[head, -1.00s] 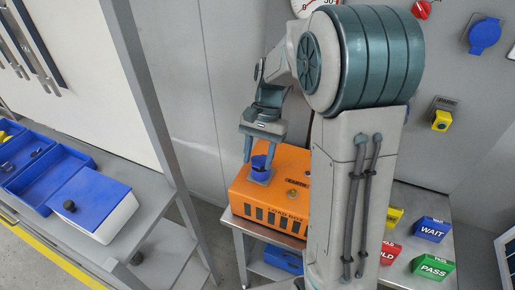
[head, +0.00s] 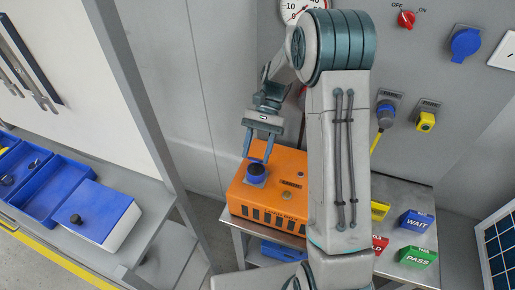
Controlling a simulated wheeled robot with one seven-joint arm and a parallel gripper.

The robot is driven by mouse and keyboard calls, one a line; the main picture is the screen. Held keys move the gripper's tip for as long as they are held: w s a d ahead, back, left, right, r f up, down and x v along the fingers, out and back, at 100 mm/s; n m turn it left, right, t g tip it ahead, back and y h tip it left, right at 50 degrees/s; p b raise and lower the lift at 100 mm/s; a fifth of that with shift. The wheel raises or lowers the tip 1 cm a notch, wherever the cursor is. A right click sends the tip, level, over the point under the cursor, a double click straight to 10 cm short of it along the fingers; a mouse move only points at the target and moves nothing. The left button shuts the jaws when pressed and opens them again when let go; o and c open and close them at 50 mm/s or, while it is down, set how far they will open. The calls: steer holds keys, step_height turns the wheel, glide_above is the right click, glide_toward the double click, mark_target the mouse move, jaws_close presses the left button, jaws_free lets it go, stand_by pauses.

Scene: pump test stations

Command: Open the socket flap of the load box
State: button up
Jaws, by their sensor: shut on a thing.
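The orange load box (head: 267,198) stands on a grey bench, left of my upright arm link. Its blue socket (head: 256,173) is on top at the left, with a dark round face showing. My gripper (head: 257,158) points down at this socket, one finger on each side at its upper edge. It is shut on the socket flap, which is small and partly hidden between the fingers. I cannot tell the flap's exact angle.
WAIT (head: 416,223) and PASS (head: 418,256) blocks stand on the bench at the right. A left shelf holds blue trays (head: 45,191) and a blue-lidded box (head: 98,210). A grey post (head: 134,95) rises between shelf and bench. Wall sockets (head: 466,43) are behind.

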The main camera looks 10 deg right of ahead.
steer(key=o, duration=1.4)
steer(key=b+v, duration=0.1)
steer(key=v, duration=0.6)
steer(key=shift+w+r, duration=0.15)
steer(key=shift+d, duration=0.1)
